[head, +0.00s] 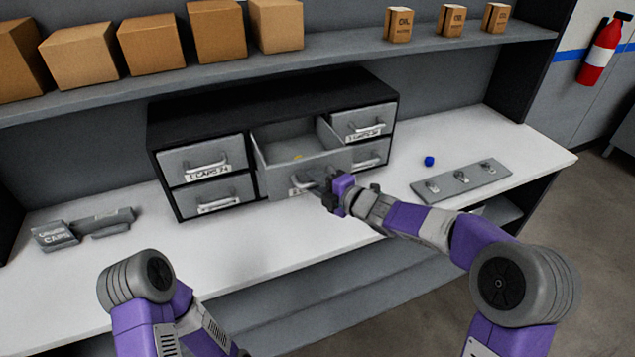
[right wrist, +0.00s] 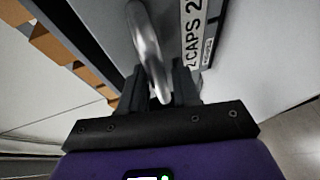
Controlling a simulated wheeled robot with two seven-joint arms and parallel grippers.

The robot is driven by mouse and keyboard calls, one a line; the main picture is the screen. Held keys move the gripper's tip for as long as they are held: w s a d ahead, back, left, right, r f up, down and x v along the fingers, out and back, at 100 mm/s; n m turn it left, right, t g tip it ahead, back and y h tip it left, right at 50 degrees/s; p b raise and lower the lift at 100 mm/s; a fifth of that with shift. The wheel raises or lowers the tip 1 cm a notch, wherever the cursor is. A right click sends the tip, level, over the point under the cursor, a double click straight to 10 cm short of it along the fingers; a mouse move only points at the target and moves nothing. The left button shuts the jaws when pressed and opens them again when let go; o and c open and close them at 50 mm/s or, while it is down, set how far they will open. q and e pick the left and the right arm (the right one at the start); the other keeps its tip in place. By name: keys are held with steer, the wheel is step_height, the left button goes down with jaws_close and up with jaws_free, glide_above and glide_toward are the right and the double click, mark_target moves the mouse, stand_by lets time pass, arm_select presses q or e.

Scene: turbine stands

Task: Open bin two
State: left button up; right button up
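Bin two (head: 280,180) is the top middle drawer of the dark cabinet (head: 270,98). It is pulled out well past its neighbours, and its inside shows, with a small yellow-orange thing (head: 296,157) in it. My right gripper (head: 332,190) is at the front of this drawer. In the right wrist view, the metal handle (right wrist: 148,45) runs between the two dark fingers (right wrist: 161,90), which look closed on it. A label (right wrist: 194,32) beside it reads "2 CAPS 2", partly cut off. My left arm shows at the lower left, but its gripper is out of view.
The other drawers, such as the top left one (head: 203,157), are shut. A grey plate with fittings (head: 461,181) and a blue ball (head: 429,161) lie on the white table (head: 250,240) at right. Grey caps holders (head: 85,228) lie at left. Boxes (head: 148,42) line the shelf above.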

steer(key=shift+o, duration=0.6)
steer(key=v, duration=0.7)
steer(key=shift+s+d, duration=0.2)
steer(key=shift+r, duration=0.1)
